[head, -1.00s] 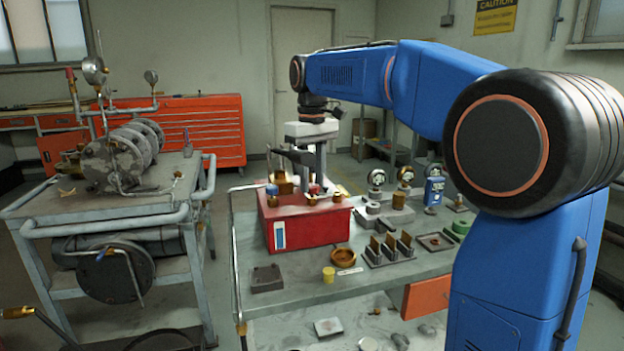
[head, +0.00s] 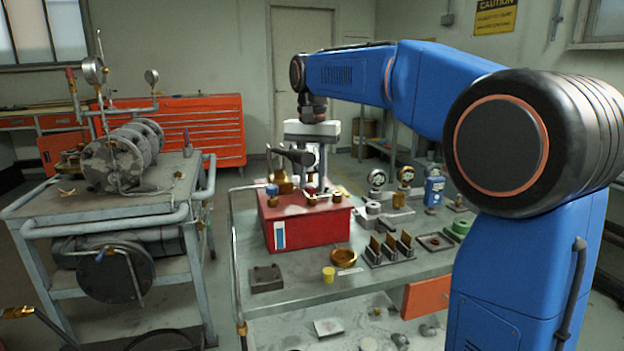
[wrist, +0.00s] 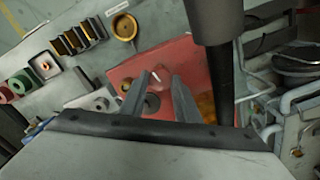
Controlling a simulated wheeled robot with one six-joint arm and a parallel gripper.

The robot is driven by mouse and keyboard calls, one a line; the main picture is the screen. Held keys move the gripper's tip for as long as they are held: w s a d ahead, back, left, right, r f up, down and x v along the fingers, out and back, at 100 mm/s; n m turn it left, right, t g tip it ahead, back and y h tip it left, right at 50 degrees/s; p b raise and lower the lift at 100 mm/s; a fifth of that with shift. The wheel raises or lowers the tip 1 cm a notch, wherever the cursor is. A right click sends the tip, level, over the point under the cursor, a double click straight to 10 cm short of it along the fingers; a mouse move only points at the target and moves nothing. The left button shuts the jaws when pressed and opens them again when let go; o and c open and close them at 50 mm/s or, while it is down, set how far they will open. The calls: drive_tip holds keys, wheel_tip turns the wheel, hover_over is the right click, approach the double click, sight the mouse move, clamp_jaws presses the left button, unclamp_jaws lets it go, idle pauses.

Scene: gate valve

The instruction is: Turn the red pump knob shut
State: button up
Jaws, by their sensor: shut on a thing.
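The red pump knob (head: 311,190) sits on top of the red pump box (head: 308,230) on the bench. My gripper (head: 312,184) points down from above with its fingers around this knob. In the wrist view my gripper's two grey fingers (wrist: 160,78) reach down to the box top (wrist: 125,72), with the knob's red and pale top showing between their tips. The fingers are shut on the knob and partly hide it. How far the knob is turned cannot be told.
A blue knob (head: 272,190) and brass fittings (head: 283,187) stand close left of my gripper on the box. A pipe cart (head: 110,215) is at left.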

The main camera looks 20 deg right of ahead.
sight(312, 185)
drive_tip(key=shift+m, duration=1.3)
drive_tip(key=o, duration=1)
drive_tip(key=shift+o, duration=0.2)
wheel_tip(312, 185, up, 17)
drive_tip(key=shift+r, duration=0.2)
